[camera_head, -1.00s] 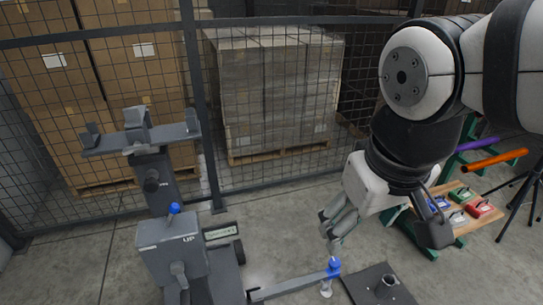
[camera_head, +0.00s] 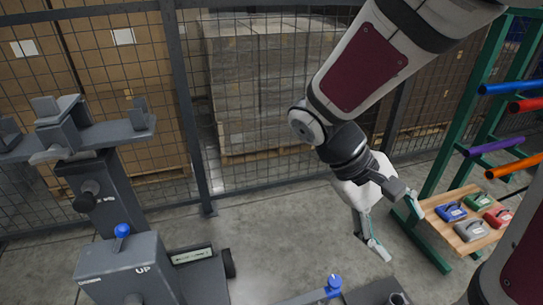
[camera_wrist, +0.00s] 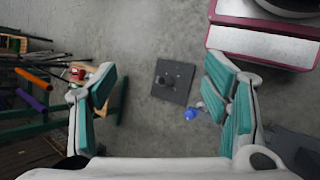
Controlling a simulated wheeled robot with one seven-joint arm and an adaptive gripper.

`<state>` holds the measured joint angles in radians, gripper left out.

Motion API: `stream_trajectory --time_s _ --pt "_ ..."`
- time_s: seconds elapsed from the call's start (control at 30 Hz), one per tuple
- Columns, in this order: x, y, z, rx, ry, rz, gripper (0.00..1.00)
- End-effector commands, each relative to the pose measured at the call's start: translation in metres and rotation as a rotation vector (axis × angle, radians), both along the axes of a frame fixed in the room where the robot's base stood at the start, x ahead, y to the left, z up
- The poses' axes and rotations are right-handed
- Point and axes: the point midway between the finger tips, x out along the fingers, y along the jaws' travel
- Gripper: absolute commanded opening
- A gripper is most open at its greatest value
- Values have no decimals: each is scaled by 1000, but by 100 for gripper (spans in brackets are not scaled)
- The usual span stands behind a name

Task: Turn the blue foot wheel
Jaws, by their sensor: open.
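The blue foot wheel (camera_head: 334,282) sits at the outer end of a low grey outrigger (camera_head: 308,297) at the bottom of the head view. It also shows in the wrist view as a small blue knob (camera_wrist: 190,114), right of centre and nearer the right finger. My gripper (camera_head: 398,232) is open and empty, above the floor to the upper right of the wheel and apart from it. In the wrist view its two teal-padded fingers (camera_wrist: 162,88) are spread wide, with bare floor and a dark plate between them.
The grey machine (camera_head: 125,268) with a second blue knob (camera_head: 122,230) stands at left. A dark floor plate with a socket (camera_wrist: 172,80) lies close beside the wheel. A green rack (camera_head: 440,165) with coloured bars and a wooden shelf (camera_head: 470,232) stands right. A mesh fence closes the back.

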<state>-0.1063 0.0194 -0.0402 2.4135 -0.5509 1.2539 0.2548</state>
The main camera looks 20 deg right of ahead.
Motion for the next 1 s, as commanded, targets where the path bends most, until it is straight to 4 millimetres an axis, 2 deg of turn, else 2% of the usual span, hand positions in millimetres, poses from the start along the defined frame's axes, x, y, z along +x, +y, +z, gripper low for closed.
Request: stream_trajectory --time_s 0.03,0.4,0.67,0.87,1.0 --pt "9 -7 -20 -48 63 17 69" --pt "66 -50 -109 -422 397 203 69" --pt "112 -67 -185 -675 574 406 69" --pt "145 -70 -257 -850 672 604 69" --pt "162 -69 -315 -956 720 764 69"
